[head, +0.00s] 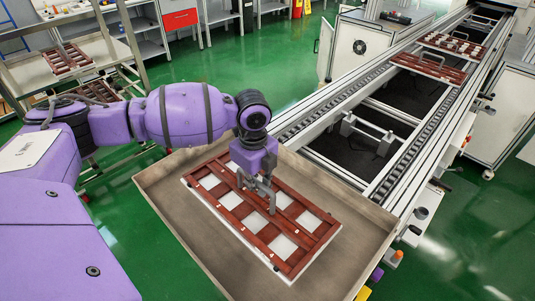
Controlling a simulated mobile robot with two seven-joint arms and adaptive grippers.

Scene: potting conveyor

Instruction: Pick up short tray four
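A red-brown slatted tray (307,222) with several white square openings lies on a wide beige platform in the middle of the head view. No label on it is readable, so I cannot tell whether it is short tray four. My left gripper (258,199) points down over the middle of this tray, with its grey fingers close to or at the centre bars. Whether the fingers are open or closed on a bar is too small to tell. My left arm hides part of the tray's far edge. My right gripper is not in view.
The beige platform (163,193) has raised edges around the tray. A conveyor (375,133) runs to the far right, carrying a red-brown tray (430,66) and another with white pieces (452,45). A rack with similar trays (68,59) stands far left. Green floor lies between.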

